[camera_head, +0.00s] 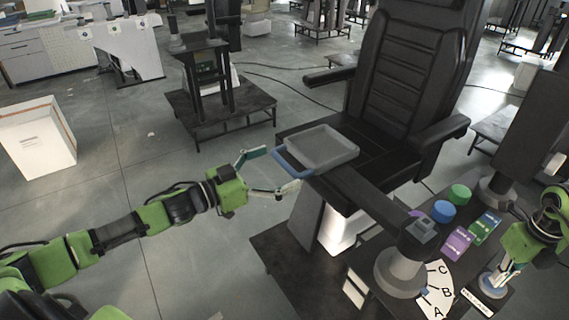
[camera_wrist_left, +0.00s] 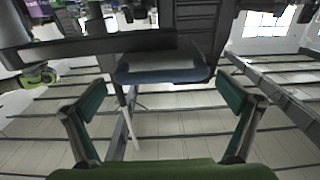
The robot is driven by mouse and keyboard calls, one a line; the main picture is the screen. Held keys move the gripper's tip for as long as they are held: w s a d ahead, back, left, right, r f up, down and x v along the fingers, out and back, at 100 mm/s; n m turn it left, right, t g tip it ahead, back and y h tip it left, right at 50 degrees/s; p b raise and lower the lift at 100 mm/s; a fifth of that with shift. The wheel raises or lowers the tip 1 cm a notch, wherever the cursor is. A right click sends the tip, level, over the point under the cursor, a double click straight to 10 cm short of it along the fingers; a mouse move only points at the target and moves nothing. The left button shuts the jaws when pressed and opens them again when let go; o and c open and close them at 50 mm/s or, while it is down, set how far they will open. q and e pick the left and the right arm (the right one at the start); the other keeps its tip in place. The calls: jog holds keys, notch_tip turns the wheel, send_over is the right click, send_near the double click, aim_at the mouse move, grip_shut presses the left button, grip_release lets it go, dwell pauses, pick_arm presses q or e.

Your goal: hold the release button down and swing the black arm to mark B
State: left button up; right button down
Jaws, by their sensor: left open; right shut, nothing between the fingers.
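The black arm (camera_head: 368,193) runs from a grey pedestal (camera_head: 398,272) to a grey tray (camera_head: 322,147) with a blue edge (camera_head: 289,163). A small grey block (camera_head: 424,229) tops the pivot; I cannot tell if it is the release button. A white lettered dial (camera_head: 433,284) shows C, B and A beside the pedestal. My left gripper (camera_head: 279,169) is open and empty, facing the blue edge. In the left wrist view the edge (camera_wrist_left: 162,76) lies ahead, between and beyond the fingertips. My right gripper (camera_head: 500,283) is shut and empty, low beside a black labelled plate (camera_head: 483,299).
A black chair (camera_head: 412,75) stands behind the tray. Green and blue round pieces (camera_head: 444,211) and purple and green blocks (camera_head: 458,243) lie on the surface right of the pivot. A white box (camera_head: 38,140) stands at left. Floor around my left arm is clear.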

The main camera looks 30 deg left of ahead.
pick_arm(q)
jog(key=shift+x, duration=0.95)
jog(key=c, duration=1.3)
pick_arm(e)
jog(key=shift+a, duration=0.15)
pick_arm(q)
jog(key=shift+o, duration=0.2)
jog(key=s+d+n+t+y, duration=0.1)
jog(key=s+n+y, duration=0.5)
jog(key=s, duration=1.2)
jog(key=shift+t+y, duration=0.8)
jog(key=shift+y, duration=0.6)
pick_arm(e)
jog(key=shift+s, duration=0.15)
pick_arm(q)
jog(key=shift+f, duration=0.1)
pick_arm(e)
jog(key=shift+d, duration=0.2)
